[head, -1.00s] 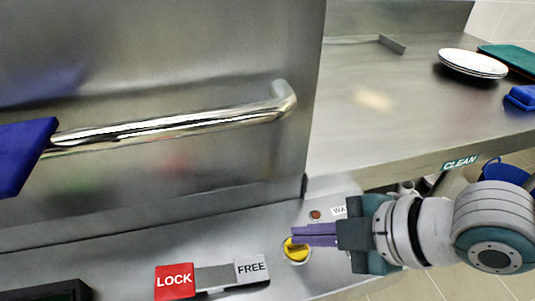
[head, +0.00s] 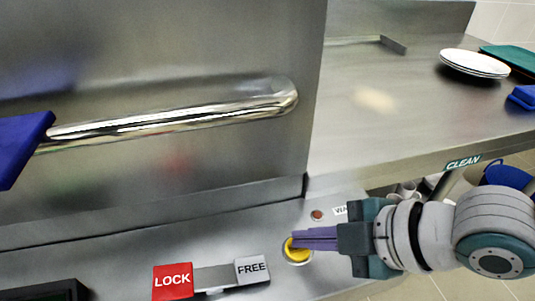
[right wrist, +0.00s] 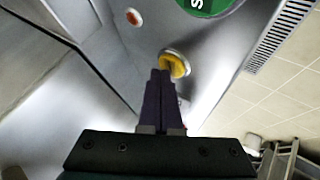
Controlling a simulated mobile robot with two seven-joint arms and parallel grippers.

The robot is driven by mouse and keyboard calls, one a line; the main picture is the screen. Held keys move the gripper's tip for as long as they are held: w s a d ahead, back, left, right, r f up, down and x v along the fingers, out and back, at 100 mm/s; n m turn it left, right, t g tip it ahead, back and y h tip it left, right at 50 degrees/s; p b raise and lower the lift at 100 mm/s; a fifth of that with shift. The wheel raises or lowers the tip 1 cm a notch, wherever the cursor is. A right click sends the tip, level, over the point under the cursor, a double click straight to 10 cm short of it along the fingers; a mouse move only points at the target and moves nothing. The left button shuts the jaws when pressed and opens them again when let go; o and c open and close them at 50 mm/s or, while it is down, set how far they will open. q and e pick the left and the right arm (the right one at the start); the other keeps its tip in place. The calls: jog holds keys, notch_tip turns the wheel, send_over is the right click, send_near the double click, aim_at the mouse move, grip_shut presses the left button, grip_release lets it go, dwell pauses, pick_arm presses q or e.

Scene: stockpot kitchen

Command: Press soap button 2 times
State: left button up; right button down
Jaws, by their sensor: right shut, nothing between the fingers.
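A round yellow button (head: 297,255) in a pale ring sits on the steel panel below the hood; its label is not readable, so I cannot tell whether it is the soap button. It also shows in the right wrist view (right wrist: 177,66). My right gripper (head: 293,241), with purple fingers, is shut and empty. Its fingertips are at the yellow button and cover part of it; I cannot tell whether they press it. In the right wrist view the fingertips (right wrist: 160,74) overlap the button's near edge. My left gripper is not in view.
A small red button (head: 317,215) is beside a partly hidden label (head: 340,210). A slider marked LOCK (head: 172,281) and FREE (head: 252,269) lies left. A steel handle bar (head: 180,118) crosses the hood. A green sign (right wrist: 208,5) is partly visible. White plates (head: 474,63) stand on the counter.

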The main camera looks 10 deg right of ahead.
aim_at(306, 250)
jog(key=shift+f+b, duration=0.3)
jog(key=shift+f, duration=0.15)
jog(key=shift+r, duration=0.15)
dwell(0.3)
jog(key=shift+r+p, duration=0.8)
jog(key=shift+p, duration=0.1)
notch_tip(306, 250, up, 5)
jog(key=p, duration=0.5)
jog(key=shift+r, duration=0.1)
